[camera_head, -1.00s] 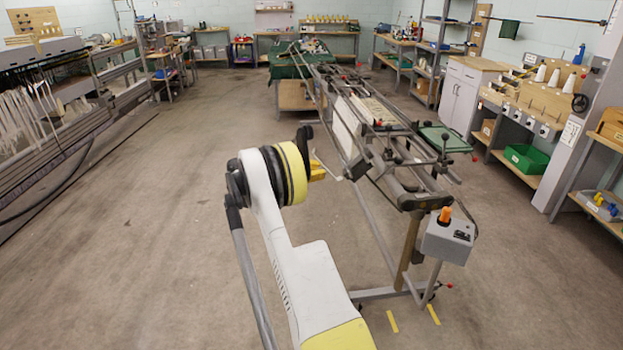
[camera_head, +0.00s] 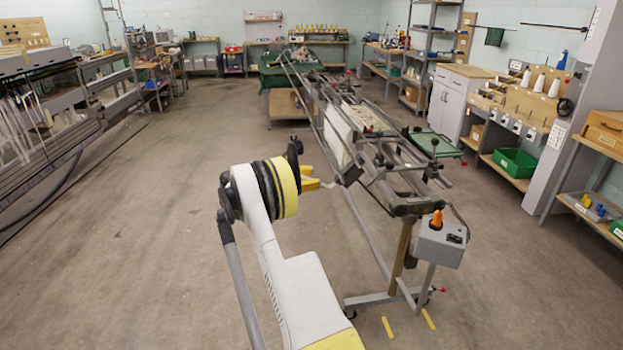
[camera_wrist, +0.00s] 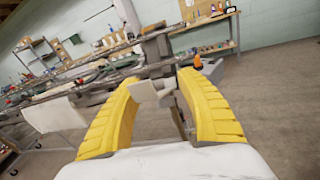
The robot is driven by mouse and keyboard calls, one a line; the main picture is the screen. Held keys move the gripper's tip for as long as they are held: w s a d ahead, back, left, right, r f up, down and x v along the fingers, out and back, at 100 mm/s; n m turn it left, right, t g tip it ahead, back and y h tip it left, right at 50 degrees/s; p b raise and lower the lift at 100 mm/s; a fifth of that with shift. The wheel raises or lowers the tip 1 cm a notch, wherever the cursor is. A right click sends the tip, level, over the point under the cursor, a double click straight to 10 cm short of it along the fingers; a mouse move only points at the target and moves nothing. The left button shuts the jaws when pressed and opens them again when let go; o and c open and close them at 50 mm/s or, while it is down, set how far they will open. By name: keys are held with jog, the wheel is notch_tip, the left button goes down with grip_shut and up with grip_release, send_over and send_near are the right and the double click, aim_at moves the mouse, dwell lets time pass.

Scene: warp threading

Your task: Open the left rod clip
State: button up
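The warp frame (camera_head: 408,205) is a long grey metal stand with rods along it, right of my arm. A dark block (camera_head: 350,173) sits on its near left side; I cannot tell whether it is the left rod clip. My gripper (camera_head: 318,184) has yellow fingers and is beside this left side, with a thin pale bar at its tips. In the wrist view my gripper (camera_wrist: 158,78) is open, its curved fingers well apart. A pale grey piece (camera_wrist: 150,92) shows between the fingertips, in front of a grey upright. Contact with it cannot be told.
A control box with an orange knob (camera_head: 437,220) stands at the frame's near end. A green tray (camera_head: 433,145) is on its right. Shelves and a bench (camera_head: 515,110) line the right wall. The floor left of my arm is clear.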

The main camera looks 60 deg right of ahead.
jog(key=shift+w+a, duration=0.1)
jog(key=v, duration=1.1)
jog(key=shift+w+a, duration=0.25)
jog(key=shift+a, duration=0.05)
